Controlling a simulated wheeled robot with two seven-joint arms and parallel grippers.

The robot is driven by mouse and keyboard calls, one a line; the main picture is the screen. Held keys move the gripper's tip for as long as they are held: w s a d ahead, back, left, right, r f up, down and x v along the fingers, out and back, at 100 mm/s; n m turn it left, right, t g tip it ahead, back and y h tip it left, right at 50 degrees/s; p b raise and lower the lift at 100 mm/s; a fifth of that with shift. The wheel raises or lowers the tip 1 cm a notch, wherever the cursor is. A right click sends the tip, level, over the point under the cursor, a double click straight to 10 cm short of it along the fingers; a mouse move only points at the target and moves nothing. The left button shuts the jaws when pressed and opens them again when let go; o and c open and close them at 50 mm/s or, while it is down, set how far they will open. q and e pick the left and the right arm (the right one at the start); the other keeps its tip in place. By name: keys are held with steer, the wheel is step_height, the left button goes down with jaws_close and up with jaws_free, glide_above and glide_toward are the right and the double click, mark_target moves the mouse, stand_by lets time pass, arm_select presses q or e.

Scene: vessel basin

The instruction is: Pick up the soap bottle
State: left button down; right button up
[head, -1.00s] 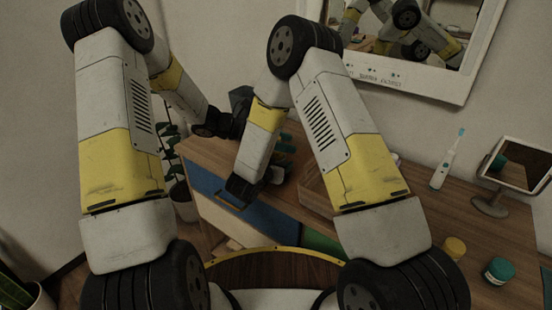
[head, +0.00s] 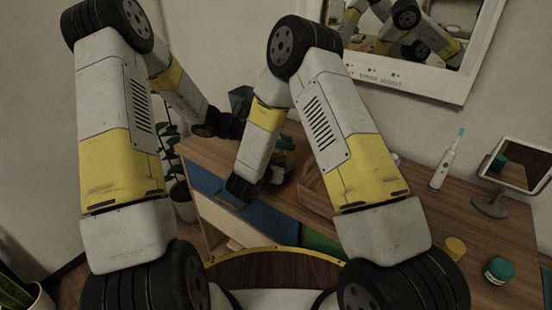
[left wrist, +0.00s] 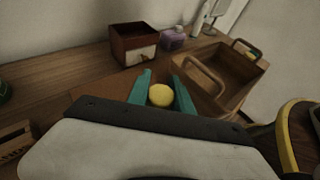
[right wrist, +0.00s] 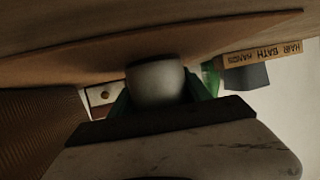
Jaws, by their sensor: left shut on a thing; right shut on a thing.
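My left gripper (left wrist: 160,92) has green fingers shut on a round yellow object in the left wrist view. My right gripper (right wrist: 160,92) is shut on a pale, rounded, cup-like object (right wrist: 156,83), dim and partly hidden by the hand. A squat purple bottle (left wrist: 172,40), possibly the soap bottle, stands beyond the left gripper, beside a small box. No gripper touches it.
A wooden crate with handles (left wrist: 216,88) stands right of the left gripper. A dark box (left wrist: 133,44) stands behind. A toothbrush (head: 446,165), small mirror (head: 518,163) and teal-lidded jar (head: 499,270) stand on the right of the counter (head: 440,215), with a yellow-topped jar (head: 455,248).

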stand_by(0.8)
arm_select(q)
step_height(320, 180, up, 10)
stand_by(0.4)
arm_select(e)
steer(key=o, duration=1.5)
steer(key=shift+s+a, duration=0.1)
steer(key=v, duration=1.1)
steer(key=shift+s+a+r, duration=0.15)
steer(key=shift+s, duration=0.15)
